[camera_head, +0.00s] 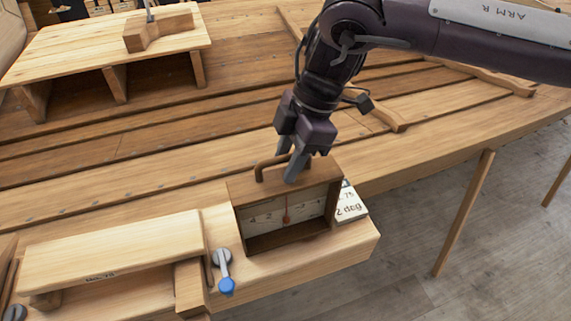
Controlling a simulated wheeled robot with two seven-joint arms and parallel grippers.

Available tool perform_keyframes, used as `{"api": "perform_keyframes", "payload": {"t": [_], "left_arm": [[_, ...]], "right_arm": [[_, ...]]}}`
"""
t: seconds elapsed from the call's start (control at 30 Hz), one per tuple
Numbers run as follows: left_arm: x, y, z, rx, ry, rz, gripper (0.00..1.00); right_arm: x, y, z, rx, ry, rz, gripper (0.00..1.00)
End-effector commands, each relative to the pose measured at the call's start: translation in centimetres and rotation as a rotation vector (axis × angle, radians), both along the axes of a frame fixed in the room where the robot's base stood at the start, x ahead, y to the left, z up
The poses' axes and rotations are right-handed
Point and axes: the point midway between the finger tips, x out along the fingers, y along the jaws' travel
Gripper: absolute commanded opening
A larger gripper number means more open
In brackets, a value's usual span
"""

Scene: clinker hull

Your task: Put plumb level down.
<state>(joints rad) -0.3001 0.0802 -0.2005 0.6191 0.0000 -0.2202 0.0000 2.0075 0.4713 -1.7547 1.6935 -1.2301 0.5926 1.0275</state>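The plumb level (239,218) is a brown wooden box with an open front, a pale scale and a red pointer inside, and a bar handle (262,172) on top. It is upright over the right end of the light wooden plank (352,244); I cannot tell whether its base touches the plank. My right gripper (292,166) comes down from above with its grey fingers at the right part of the handle, apparently shut on it. The fingers partly hide the handle. My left gripper is not in view.
A card (350,206) reading "2 deg" lies just right of the level. A blue-tipped lever (225,275) stands close on its left, beside a raised pale board (115,250). Hull planking (150,140) lies behind. A wooden block (158,31) sits on a stand at back left.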

Motion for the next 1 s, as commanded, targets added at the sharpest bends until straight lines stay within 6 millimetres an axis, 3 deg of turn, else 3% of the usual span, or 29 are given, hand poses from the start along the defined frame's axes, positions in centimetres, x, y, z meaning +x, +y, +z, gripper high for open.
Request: {"api": "perform_keyframes", "payload": {"t": [0.2, 0.43, 0.6, 1.0], "left_arm": [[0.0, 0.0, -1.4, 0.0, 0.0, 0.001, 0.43], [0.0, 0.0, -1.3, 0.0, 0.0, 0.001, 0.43], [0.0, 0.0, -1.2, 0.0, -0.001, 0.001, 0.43], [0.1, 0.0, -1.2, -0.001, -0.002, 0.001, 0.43]], "right_arm": [[0.6, -1.5, 4.3, 0.004, -0.004, -0.003, 0.34], [1.0, -2.8, 8.5, 0.0, -0.003, -0.002, 0.34], [1.1, -3.3, 9.7, 0.001, -0.002, -0.001, 0.34], [1.1, -3.3, 9.8, 0.001, 0.0, 0.0, 0.34]]}}
